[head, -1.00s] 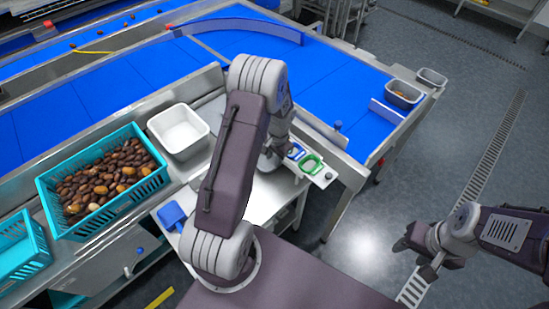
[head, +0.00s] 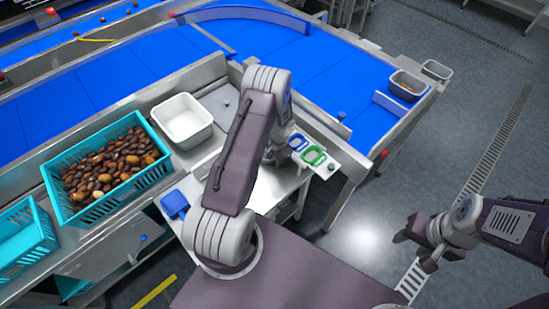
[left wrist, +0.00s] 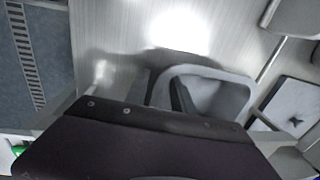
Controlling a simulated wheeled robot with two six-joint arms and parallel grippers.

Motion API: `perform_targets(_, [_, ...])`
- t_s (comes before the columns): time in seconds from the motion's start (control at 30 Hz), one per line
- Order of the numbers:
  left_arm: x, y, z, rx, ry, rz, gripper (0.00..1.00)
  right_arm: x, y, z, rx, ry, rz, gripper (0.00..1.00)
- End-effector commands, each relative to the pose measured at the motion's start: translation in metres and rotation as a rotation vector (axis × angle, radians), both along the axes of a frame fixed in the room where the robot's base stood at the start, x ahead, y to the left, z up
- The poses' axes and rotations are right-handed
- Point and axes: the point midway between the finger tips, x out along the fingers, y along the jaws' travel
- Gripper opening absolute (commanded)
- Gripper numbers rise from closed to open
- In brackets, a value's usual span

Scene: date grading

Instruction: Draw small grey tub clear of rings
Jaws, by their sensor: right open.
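A blue ring (head: 298,143) and a green ring (head: 315,155) sit on the pale bench plate, right beside my left gripper (head: 277,157). My left forearm hides most of that gripper and its fingertips. In the left wrist view, a light grey rounded shape (left wrist: 232,98) looks like a small tub. A dark narrow piece crosses it and my dark gripper body covers its lower edge. I cannot tell whether my fingers are closed on it. A bit of green shows at lower left. My right gripper (head: 416,251) is open and empty over the floor.
A white tub (head: 207,131) and a turquoise crate (head: 86,220) of dates stand left. A grey tub (head: 419,96) and a smaller one (head: 447,73) stand at the far right end. A blue scoop (head: 175,203) lies at the bench's front left.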

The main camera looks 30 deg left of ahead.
Motion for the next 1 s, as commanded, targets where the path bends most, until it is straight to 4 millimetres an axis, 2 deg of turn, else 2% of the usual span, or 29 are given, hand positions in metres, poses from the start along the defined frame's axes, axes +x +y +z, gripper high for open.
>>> perform_targets(0.07, [0.0000, 0.0000, 0.0002, 0.000, 0.000, 0.000, 0.29, 0.0000, 0.0000, 0.0000, 0.000, 0.000, 0.000, 0.47])
perform_targets(0.2, [-0.0001, -0.0001, 0.0003, 0.000, 0.000, 0.000, 0.00, 0.0000, 0.0000, 0.0000, 0.000, 0.000, 0.000, 0.47])
perform_targets(1.0, [0.0000, -0.0001, 0.0005, 0.000, 0.000, 0.000, 0.00, 0.0000, 0.0000, 0.0000, 0.000, 0.000, 0.000, 0.47])
